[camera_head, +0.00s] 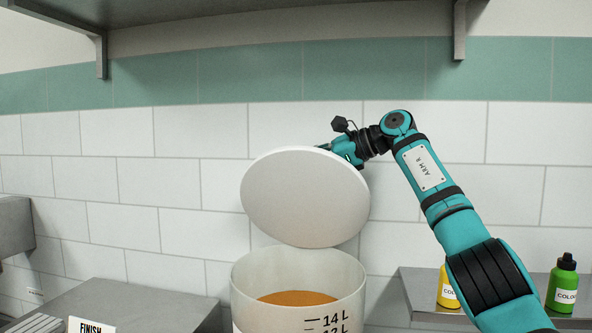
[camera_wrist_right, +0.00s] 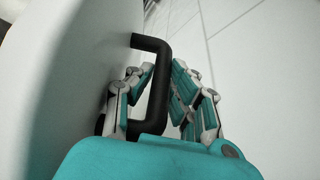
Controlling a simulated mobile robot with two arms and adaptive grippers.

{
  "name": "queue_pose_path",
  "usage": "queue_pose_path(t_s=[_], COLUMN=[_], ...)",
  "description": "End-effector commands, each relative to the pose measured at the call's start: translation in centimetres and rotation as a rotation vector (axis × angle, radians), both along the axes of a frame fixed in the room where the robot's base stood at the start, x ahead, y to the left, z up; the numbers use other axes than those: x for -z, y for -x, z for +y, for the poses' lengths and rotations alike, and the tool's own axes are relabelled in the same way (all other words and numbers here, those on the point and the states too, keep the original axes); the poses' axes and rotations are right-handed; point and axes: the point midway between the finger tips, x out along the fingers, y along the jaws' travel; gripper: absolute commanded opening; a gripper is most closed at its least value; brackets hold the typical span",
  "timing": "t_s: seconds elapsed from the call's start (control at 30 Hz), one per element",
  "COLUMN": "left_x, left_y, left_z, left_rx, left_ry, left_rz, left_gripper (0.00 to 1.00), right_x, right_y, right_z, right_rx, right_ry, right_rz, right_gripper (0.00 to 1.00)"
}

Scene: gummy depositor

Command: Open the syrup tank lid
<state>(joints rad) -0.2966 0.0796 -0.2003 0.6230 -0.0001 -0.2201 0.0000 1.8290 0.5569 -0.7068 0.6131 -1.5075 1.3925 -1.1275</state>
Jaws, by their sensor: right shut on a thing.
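The syrup tank (camera_head: 300,270) is a pale translucent cylinder with litre marks and amber syrup (camera_head: 297,298) inside. Its round white lid (camera_head: 305,197) stands raised and tilted up above the rim, with the tank's mouth uncovered at the front. The lid's lower edge is close to the tank's rim. In the right wrist view, the lid (camera_wrist_right: 60,90) fills the left side and carries a black handle (camera_wrist_right: 157,85). My right gripper (camera_wrist_right: 160,90) has its fingers on both sides of this handle and is shut on it. In the head view, the lid partly hides my right gripper (camera_head: 335,143). My left gripper is out of view.
A yellow bottle (camera_head: 449,288) and a green bottle (camera_head: 563,283) stand on a grey surface (camera_head: 415,290) at the right. A sign reading FINISH (camera_head: 92,325) is at the lower left. A shelf (camera_head: 280,22) hangs above. The tiled wall is behind.

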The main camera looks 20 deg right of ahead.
Motion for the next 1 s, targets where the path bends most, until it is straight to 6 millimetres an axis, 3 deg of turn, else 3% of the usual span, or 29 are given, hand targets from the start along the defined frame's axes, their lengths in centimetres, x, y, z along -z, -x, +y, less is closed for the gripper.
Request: queue_pose_path(t_s=[0.03, 0.67, 0.7, 0.73, 1.0], left_x=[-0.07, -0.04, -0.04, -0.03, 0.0], left_y=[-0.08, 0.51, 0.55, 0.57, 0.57], left_z=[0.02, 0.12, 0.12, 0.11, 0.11], left_rx=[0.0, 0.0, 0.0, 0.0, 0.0], left_ry=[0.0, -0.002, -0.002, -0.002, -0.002], left_rz=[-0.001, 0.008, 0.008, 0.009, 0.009], left_gripper=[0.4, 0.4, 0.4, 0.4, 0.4], right_x=[-0.94, -1.25, -1.24, -1.21, -0.7], right_y=[0.02, -0.06, -0.05, -0.05, -0.16], right_z=[-0.11, -0.74, -0.73, -0.74, -0.82], right_rx=[-0.001, -0.004, -0.005, -0.005, -0.002], right_ry=[-0.01, -0.011, -0.011, -0.011, -0.006], right_rz=[-0.019, -0.027, -0.026, -0.025, -0.014], right_gripper=[0.0, 0.0, 0.21, 0.25, 0.27])
